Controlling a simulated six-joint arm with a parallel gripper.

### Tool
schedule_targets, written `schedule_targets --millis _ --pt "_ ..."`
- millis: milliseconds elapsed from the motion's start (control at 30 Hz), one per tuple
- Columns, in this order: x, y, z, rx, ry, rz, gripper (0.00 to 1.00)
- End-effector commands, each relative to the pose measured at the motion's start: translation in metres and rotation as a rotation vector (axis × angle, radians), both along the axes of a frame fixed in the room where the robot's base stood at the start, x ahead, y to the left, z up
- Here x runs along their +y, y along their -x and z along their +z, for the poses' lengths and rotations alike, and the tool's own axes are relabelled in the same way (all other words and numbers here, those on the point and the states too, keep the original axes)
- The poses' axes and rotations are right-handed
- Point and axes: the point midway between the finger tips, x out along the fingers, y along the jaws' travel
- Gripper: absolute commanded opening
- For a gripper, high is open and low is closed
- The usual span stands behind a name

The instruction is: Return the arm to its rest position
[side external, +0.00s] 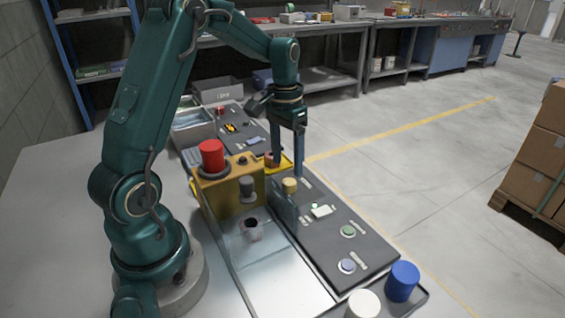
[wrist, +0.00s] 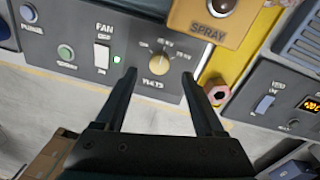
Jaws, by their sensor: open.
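My gripper (side external: 287,165) hangs fingers-down above the far end of the dark control panel (side external: 325,240). Its two fingers are apart with nothing between them. In the wrist view my gripper (wrist: 158,75) points at the pale yellow dial (wrist: 160,65), which appears between and just beyond the fingertips. The dial also shows in the side view (side external: 289,185), near the fingers. I cannot tell how large the gap is. The white fan switch (wrist: 102,55) has a lit green lamp (wrist: 117,59) beside it.
A yellow box (side external: 222,193) bears a red cylinder (side external: 211,155) close beside the gripper. A second dark panel (side external: 235,128) lies behind. White (side external: 362,304) and blue (side external: 403,281) cylinders stand at the front right. Stacked cartons (side external: 537,160) are farther right. Open floor lies beyond the table.

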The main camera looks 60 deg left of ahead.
Motion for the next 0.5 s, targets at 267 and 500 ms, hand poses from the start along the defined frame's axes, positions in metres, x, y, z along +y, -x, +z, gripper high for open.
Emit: schedule_targets --millis 267,500 --pt "-0.008 -0.007 0.014 -0.041 -0.020 -0.033 0.71" --pt "-0.052 0.003 0.074 -0.193 -0.087 -0.151 0.71"
